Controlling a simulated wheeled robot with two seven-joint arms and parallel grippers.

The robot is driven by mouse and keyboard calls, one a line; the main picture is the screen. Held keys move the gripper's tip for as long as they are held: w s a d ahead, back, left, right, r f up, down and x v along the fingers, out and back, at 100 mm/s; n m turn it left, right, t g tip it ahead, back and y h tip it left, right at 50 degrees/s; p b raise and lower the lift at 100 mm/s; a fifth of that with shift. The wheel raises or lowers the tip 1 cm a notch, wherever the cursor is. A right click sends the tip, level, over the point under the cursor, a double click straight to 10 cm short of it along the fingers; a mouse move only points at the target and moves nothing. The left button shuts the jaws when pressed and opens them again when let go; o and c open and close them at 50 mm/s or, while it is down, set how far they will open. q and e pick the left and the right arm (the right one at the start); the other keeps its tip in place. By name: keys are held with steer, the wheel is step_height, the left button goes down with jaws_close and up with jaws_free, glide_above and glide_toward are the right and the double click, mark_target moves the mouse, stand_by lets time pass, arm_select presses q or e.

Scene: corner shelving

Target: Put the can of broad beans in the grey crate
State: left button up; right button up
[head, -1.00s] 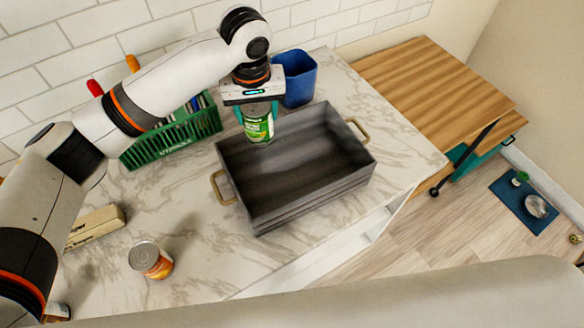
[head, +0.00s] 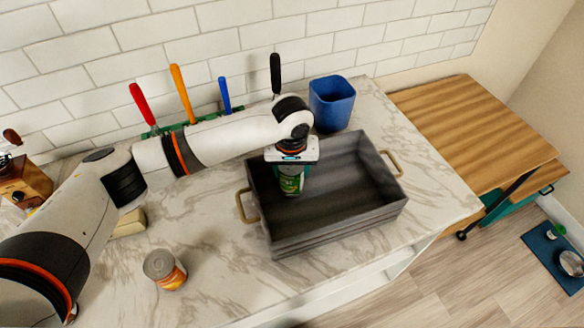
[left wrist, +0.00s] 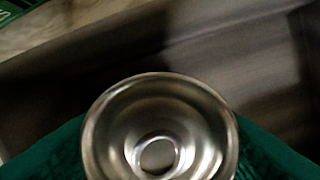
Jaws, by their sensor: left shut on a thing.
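The can of broad beans (head: 291,186) is green with a bright metal lid. My left gripper (head: 291,174) is shut on it and holds it upright at the left part of the grey crate (head: 340,229), with the can's lower part within the crate's outline. In the left wrist view the can's round metal lid (left wrist: 158,120) sits between the green fingers, with the crate's dark inside (left wrist: 240,50) around it. Whether the can touches the crate floor I cannot tell. My right gripper is not in view.
An orange-labelled can (head: 165,270) stands on the marble counter left of the crate. A blue bin (head: 331,103) stands behind the crate. The right part of the crate is empty.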

arm_select(q)
steer(key=shift+f, duration=0.4)
steer(key=shift+f, duration=0.1)
steer(key=o, duration=1.2)
steer(key=shift+r, duration=0.35)
steer(key=r+b, duration=0.1)
steer(key=r, duration=0.2)
steer(key=s+r+b, duration=0.1)
steer(key=r, duration=0.3)
steer(key=r+b, duration=0.1)
steer(key=r, duration=0.3)
steer(key=shift+s+r, duration=0.2)
steer(key=shift+s, duration=0.05)
